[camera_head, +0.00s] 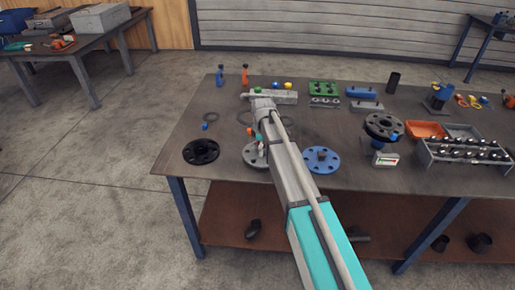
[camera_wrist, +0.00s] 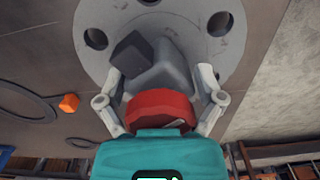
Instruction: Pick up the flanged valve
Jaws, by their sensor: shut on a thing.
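The flanged valve, as far as I can tell, is a grey disc with bolt holes (camera_wrist: 98,38) and a grey block-like body (camera_wrist: 172,72) with a dark square end. In the wrist view my gripper (camera_wrist: 160,80) has one finger on each side of that body and is shut on it. A red round part lies between the body and my teal wrist; I cannot tell what it belongs to. In the head view the grey disc (camera_head: 255,158) is partly hidden by my arm, and the fingers are mostly hidden. I cannot tell whether the disc touches the table.
A black flange (camera_head: 201,151) lies left of the grey disc and a blue flange (camera_head: 322,166) lies right. A flange on a stand (camera_head: 381,126) and an orange tray (camera_head: 427,129) are farther right. The table's (camera_head: 178,128) front-left edge is clear.

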